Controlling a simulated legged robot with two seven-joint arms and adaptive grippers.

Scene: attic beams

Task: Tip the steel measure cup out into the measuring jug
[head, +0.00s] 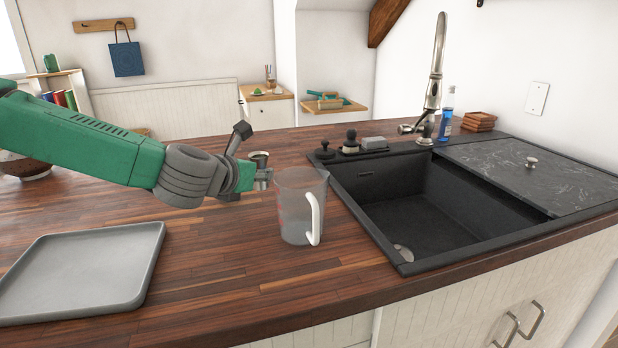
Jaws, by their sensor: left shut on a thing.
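The clear measuring jug (293,215) stands upright on the wooden counter, left of the sink, with its white handle towards the front right. My left gripper (256,176) is just behind and left of the jug, near the height of its rim. It is shut on the small steel measure cup (259,158), whose rim shows above the fingers. The cup looks about upright and is beside the jug, not over its mouth. The gripper partly hides the cup, and what is in the cup cannot be seen. My right gripper is not in view.
A grey tray (84,273) lies on the counter (205,285) at the front left. A dark sink (440,205) with a tall faucet (434,75) is right of the jug. A bowl (24,168) sits at the far left, partly behind my arm. The counter in front of the jug is clear.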

